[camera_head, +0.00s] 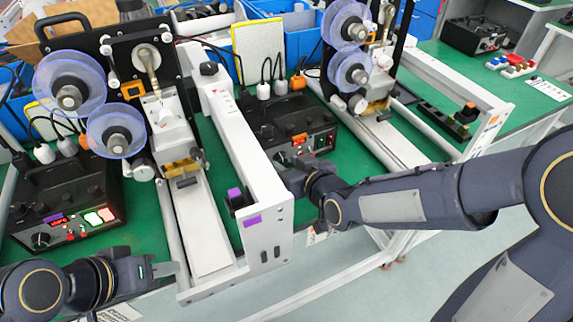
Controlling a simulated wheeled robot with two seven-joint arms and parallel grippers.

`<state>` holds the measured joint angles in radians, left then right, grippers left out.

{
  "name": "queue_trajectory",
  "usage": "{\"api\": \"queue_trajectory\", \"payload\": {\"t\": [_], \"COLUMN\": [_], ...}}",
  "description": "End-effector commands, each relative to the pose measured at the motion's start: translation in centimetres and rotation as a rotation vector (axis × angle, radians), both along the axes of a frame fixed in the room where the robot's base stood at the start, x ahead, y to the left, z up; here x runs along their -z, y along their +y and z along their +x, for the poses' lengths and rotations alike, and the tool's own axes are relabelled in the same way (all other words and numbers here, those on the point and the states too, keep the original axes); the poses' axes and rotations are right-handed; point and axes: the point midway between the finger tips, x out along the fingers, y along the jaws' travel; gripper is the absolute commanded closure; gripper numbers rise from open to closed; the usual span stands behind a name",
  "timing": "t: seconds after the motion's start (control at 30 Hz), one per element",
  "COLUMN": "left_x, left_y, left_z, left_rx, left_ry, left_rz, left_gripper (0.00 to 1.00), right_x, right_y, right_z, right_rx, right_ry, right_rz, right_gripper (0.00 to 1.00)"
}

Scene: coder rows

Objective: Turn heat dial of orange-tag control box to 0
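A black control box (318,118) with an orange patch on its front stands on the green table between the two coder machines. Its front shows small red and green lit parts on the right. My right gripper (284,174) is at the lower left of this front panel, and the heat dial is hidden or too small to make out there. I cannot tell whether it touches the dial or whether its fingers are shut. My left gripper (172,269) is low at the left, near the table's front edge, away from this box; its finger opening is unclear.
Another black control box (62,198) with a lit red display stands at the left. A white machine frame with a purple tag (252,220) rises between my grippers. The right machine's frame bears an orange tag (491,122). Blue bins (302,40) stand behind.

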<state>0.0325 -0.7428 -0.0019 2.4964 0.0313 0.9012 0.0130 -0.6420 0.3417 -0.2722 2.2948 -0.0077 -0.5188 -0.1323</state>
Motion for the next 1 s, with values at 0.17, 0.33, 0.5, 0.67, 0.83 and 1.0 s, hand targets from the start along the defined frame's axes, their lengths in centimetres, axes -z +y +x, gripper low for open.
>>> {"api": "queue_trajectory", "payload": {"t": [0.17,0.33,0.5,0.67,0.83,1.0], "left_x": [0.08,0.07,0.07,0.07,-0.06,-0.59], "left_y": [0.0,0.0,0.0,0.0,0.0,0.0], "left_z": [0.0,0.0,0.0,0.0,0.0,0.0], "left_rx": [0.0,0.0,0.0,0.0,0.0,0.0], "left_ry": [0.0,0.0,0.0,0.0,0.0,0.0], "left_rz": [0.0,0.0,0.0,0.0,0.0,0.0], "left_gripper": [0.64,0.64,0.64,0.64,0.64,0.64], "right_x": [0.5,0.49,0.49,0.48,0.43,0.3], "right_y": [0.53,0.56,0.55,0.55,0.6,0.72], "right_z": [0.97,1.04,1.02,1.01,0.99,0.93], "right_rx": [0.0,0.001,0.001,0.001,0.0,-0.003], "right_ry": [0.001,0.001,0.001,0.001,-0.003,-0.025], "right_rz": [0.0,0.002,0.002,0.002,-0.008,-0.059], "right_gripper": [0.65,0.65,0.77,0.97,0.97,0.97]}}
